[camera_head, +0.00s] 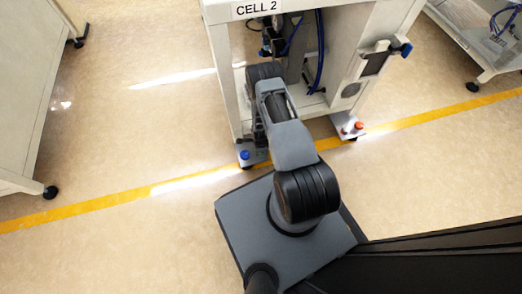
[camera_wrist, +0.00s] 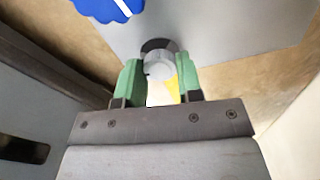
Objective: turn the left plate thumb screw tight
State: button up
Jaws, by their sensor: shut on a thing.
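The left plate (camera_head: 257,155) is a grey plate at the foot of the cell's left leg, with a blue knob (camera_head: 245,155) on it. In the wrist view the plate (camera_wrist: 225,22) fills the top, and the lobed blue knob (camera_wrist: 108,8) shows at upper left. A round silver thumb screw (camera_wrist: 159,66) stands on the plate near a dark round patch. My gripper (camera_wrist: 160,72) has green fingertips, one on each side of the screw, and is shut on it. In the head view my arm hides the fingertips and the screw.
The cell frame (camera_head: 222,75) labelled CELL 2 stands over the plate, with blue hoses inside. A right plate with an orange-red knob (camera_head: 359,125) sits at its other leg. A yellow floor line (camera_head: 110,201) crosses the floor. Cabinets stand at left and upper right; the left floor is clear.

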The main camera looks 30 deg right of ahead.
dwell(0.3)
jog(key=o, duration=0.9)
notch_tip(320, 180, up, 14)
jog(key=p, duration=0.6)
jog(key=shift+f, duration=0.1)
